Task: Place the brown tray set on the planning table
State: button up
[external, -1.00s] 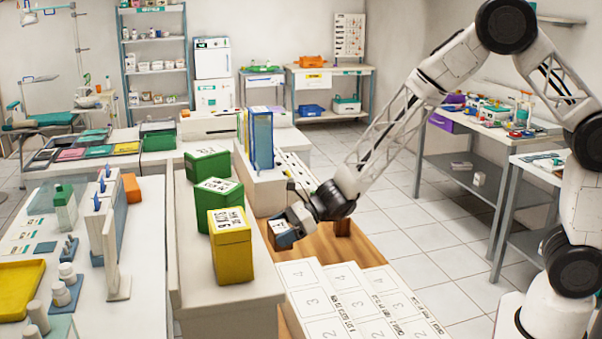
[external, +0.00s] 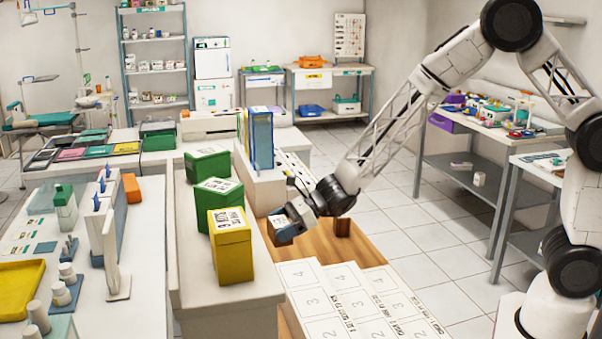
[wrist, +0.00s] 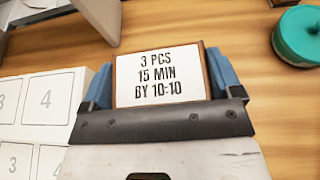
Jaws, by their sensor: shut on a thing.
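In the wrist view, the brown tray set (wrist: 158,76) shows as a brown-edged block with a white top label reading "3 PCS 15 MIN BY 10:10". My gripper (wrist: 160,92) is shut on it, with a blue finger on each side. In the external view, my gripper (external: 287,222) holds the block, small and partly covered there, over the far left part of a wooden table top (external: 330,250). I cannot tell whether the block touches the wood. Its underside is hidden.
White numbered boxes (external: 315,300) cover the near part of the wood. A yellow box (external: 231,250) and green boxes (external: 219,205) stand on the ledge at left. Blue binders (external: 260,140) stand behind. A teal round object (wrist: 297,36) lies right in the wrist view. Bare wood surrounds it.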

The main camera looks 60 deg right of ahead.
jog(key=shift+r, duration=0.1)
jog(key=s+a+r, duration=0.6)
jog(key=a+r, duration=0.2)
jog(key=r, duration=0.3)
jog(key=s+a+r, duration=0.7)
jog(key=a+r, duration=0.1)
jog(key=r, duration=0.3)
jog(key=s+a+r, duration=0.7)
jog(key=a+r, duration=0.1)
jog(key=r, duration=0.3)
jog(key=shift+r, duration=0.1)
jog(key=shift+w+a+f, duration=0.25)
jog(key=shift+w+a, duration=1.3)
jog(key=shift+w, duration=0.5)
jog(key=shift+w+a+f, duration=0.2)
jog(key=shift+w+a, duration=1.4)
jog(key=shift+w, duration=0.4)
jog(key=shift+w+a+f, duration=0.25)
jog(key=shift+w+a, duration=1.3)
jog(key=shift+w, duration=0.5)
jog(key=shift+w+a, duration=0.1)
